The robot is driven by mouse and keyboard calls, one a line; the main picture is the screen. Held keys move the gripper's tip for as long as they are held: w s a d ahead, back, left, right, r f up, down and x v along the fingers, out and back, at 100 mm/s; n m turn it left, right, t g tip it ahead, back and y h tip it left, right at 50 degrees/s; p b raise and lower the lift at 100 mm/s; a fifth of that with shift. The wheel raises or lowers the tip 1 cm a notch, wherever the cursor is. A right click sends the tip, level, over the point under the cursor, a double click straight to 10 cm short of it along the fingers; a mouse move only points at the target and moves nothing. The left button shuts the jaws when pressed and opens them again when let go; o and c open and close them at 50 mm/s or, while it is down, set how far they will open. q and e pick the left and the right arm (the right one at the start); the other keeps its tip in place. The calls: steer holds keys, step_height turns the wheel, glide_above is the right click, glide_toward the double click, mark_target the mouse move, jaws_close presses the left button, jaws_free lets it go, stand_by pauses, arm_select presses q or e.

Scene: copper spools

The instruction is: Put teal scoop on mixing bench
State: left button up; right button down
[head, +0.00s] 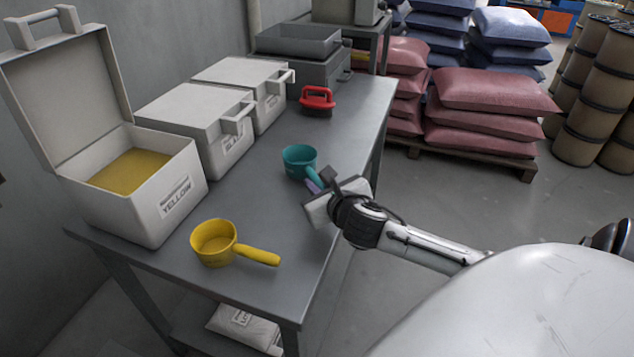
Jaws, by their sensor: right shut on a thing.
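The teal scoop (299,160) is over the right part of the grey mixing bench (265,215), its cup upright and its handle pointing toward the lower right. My right gripper (318,192) is shut on the scoop's handle and hides most of it. A small purple piece shows beside the handle at the jaws. I cannot tell whether the cup touches the bench top or hangs just above it. My left gripper is not in view.
A yellow scoop (216,243) lies at the bench's near end. An open white box of yellow powder (172,204) and two closed white boxes (194,117) line the wall side. A red-handled tool (317,99) lies farther back. Bare bench surrounds the teal scoop.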

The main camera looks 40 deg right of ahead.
steer(key=shift+f, duration=0.4)
steer(key=c, duration=1.7)
jaws_free()
steer(key=shift+o, duration=0.2)
steer(key=shift+s+a+r, duration=0.1)
steer(key=shift+s+r, duration=0.1)
steer(key=p+v, duration=0.1)
steer(key=v, duration=1)
steer(key=shift+s+r, duration=0.15)
steer(key=shift+s, duration=0.05)
